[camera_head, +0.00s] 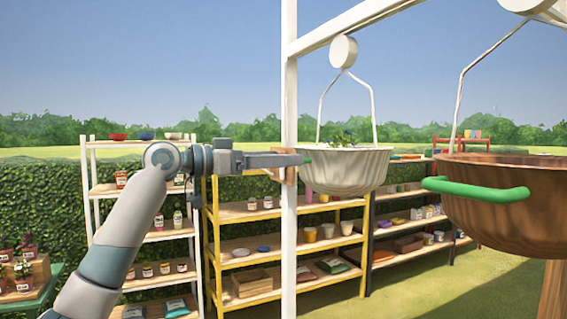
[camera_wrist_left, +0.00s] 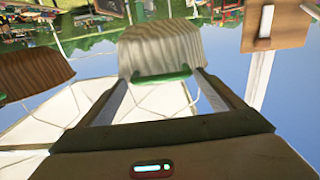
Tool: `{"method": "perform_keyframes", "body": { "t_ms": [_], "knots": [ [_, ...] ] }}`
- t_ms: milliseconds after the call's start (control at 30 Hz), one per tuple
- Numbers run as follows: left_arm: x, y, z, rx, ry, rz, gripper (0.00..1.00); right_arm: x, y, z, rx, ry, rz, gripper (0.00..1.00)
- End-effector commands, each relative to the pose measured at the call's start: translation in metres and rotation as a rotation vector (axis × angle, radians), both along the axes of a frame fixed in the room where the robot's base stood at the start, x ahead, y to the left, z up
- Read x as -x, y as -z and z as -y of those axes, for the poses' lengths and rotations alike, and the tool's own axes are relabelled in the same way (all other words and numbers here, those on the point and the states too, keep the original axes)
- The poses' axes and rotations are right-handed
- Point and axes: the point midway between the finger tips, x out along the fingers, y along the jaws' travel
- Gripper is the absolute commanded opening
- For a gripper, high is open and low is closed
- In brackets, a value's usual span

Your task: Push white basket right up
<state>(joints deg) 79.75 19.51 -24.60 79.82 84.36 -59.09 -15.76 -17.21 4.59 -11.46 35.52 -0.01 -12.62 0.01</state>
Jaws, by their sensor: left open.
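The white ribbed basket (camera_head: 346,171) hangs on white wire from a round white pulley under an overhead beam, with a green plant in it. In the left wrist view, which looks inverted, the basket (camera_wrist_left: 160,45) is straight ahead, and its green handle (camera_wrist_left: 162,76) lies across the gap between the fingertips. My left gripper (camera_head: 303,159) is open and reaches from the left to the basket's left side. Whether the fingers touch the handle or basket cannot be told. My right gripper is not in view.
A white post (camera_head: 289,100) stands just beside my gripper, with a wooden panel (camera_wrist_left: 275,25) on it. A brown basket (camera_head: 510,205) with a green handle (camera_head: 475,190) hangs at the right. Shelves (camera_head: 245,215) with pots and jars stand behind, before a hedge.

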Motion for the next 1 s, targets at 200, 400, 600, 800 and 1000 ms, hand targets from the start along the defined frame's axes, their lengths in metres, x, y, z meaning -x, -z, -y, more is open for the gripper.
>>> {"method": "perform_keyframes", "body": {
  "t_ms": [200, 400, 600, 800, 1000],
  "knots": [
    [0.02, 0.005, -0.035, -0.001, -0.003, 0.003, 0.88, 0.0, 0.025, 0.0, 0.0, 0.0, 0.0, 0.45],
    [0.041, 0.004, -0.071, 0.0, -0.003, 0.006, 0.88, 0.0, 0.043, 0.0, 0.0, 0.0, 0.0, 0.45],
    [0.06, 0.002, -0.103, 0.001, -0.002, 0.005, 0.88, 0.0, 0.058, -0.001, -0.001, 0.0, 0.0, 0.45],
    [0.072, 0.0, -0.123, 0.001, -0.001, 0.005, 0.88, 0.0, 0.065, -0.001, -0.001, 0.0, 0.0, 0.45],
    [0.077, -0.002, -0.129, 0.002, 0.001, 0.005, 0.88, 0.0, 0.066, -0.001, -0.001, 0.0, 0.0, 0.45]
  ]
}}
